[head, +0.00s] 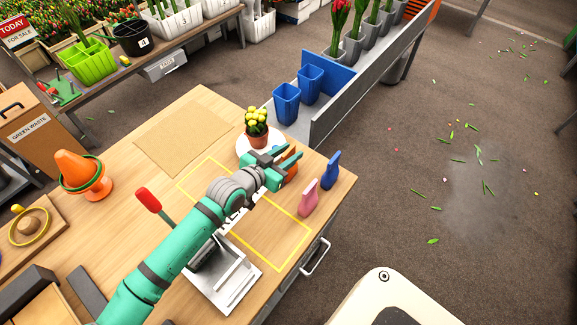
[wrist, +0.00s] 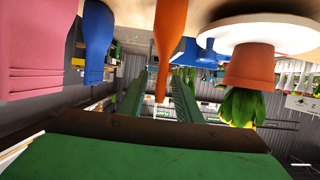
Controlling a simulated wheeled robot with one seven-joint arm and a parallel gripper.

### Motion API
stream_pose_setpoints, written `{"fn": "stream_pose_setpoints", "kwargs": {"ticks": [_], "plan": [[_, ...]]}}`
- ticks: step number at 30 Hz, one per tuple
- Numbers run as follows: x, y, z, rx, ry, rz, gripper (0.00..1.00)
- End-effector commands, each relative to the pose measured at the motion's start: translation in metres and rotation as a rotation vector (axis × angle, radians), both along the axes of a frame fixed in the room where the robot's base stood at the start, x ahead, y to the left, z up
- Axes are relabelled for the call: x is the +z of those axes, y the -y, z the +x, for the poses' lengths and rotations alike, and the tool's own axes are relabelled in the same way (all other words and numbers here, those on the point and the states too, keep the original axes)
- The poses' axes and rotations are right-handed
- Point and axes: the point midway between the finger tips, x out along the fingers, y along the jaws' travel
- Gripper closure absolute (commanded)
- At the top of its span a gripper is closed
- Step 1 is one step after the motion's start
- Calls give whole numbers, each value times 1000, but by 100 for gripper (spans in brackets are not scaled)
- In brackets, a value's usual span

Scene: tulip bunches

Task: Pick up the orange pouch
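The orange pouch (head: 291,171) stands on the wooden table, partly hidden behind my gripper (head: 284,158) in the head view. The wrist picture is upside down; there the orange pouch (wrist: 170,35) hangs from the top with its narrow neck pointing down. The two green fingers of my gripper (wrist: 158,82) are apart, with the pouch's neck showing in the gap between them. Neither finger is seen pressing on it. Whether the neck is fully between the fingertips or just beyond them is hard to tell.
A pink pouch (head: 309,198) and a blue pouch (head: 331,171) stand close by, near the table's right edge. A potted yellow plant (head: 257,137) on a white saucer (head: 243,147) stands just behind my gripper. A yellow outline (head: 205,170) marks the table.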

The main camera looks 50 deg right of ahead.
Motion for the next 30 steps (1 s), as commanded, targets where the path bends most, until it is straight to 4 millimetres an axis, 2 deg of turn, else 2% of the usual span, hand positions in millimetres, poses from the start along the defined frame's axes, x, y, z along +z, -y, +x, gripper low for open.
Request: {"fn": "stream_pose_setpoints", "kwargs": {"ticks": [1,4,5,15,20,26,30], "plan": [[0,0,0,0,0,0,74],[0,0,0,0,0,0,97],[0,0,0,0,0,0,100],[1,0,0,0,1,-1,100],[8,0,0,0,1,-3,100],[32,0,0,-1,3,-3,100],[57,-22,7,2,5,0,100]]}}
